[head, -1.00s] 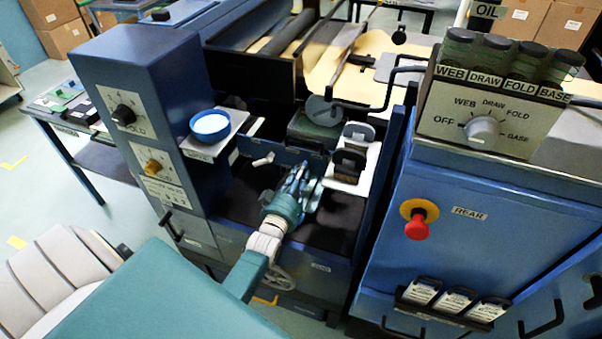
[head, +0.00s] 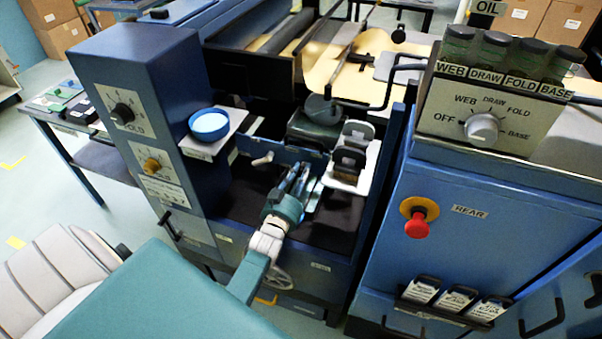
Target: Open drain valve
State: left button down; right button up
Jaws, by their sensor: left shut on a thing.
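My left gripper (head: 297,176) reaches over the dark well of the blue machine. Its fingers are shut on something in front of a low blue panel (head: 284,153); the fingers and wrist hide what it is. A small pale lever (head: 262,159) sticks out of this panel, left of the fingers and apart from them. I cannot tell which part is the drain valve; no readable label marks it. My right gripper is not in view.
A blue post with knobs (head: 123,112) stands left, with a bowl (head: 208,124) on a small shelf. A cabinet with a red stop button (head: 415,225) stands right. Black holders (head: 350,160) sit on a white plate close right of the gripper. A handwheel (head: 280,279) is below my wrist.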

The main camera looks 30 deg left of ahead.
pick_arm(q)
jog(key=m, duration=0.2)
jog(key=m+b, duration=0.1)
jog(key=m, duration=0.3)
jog(key=shift+d+f, duration=0.15)
jog(key=shift+f, duration=0.15)
jog(key=shift+m, duration=0.3)
jog(key=c, duration=1.6)
grip_release()
jog(key=shift+o, duration=0.2)
jog(key=v, duration=1.2)
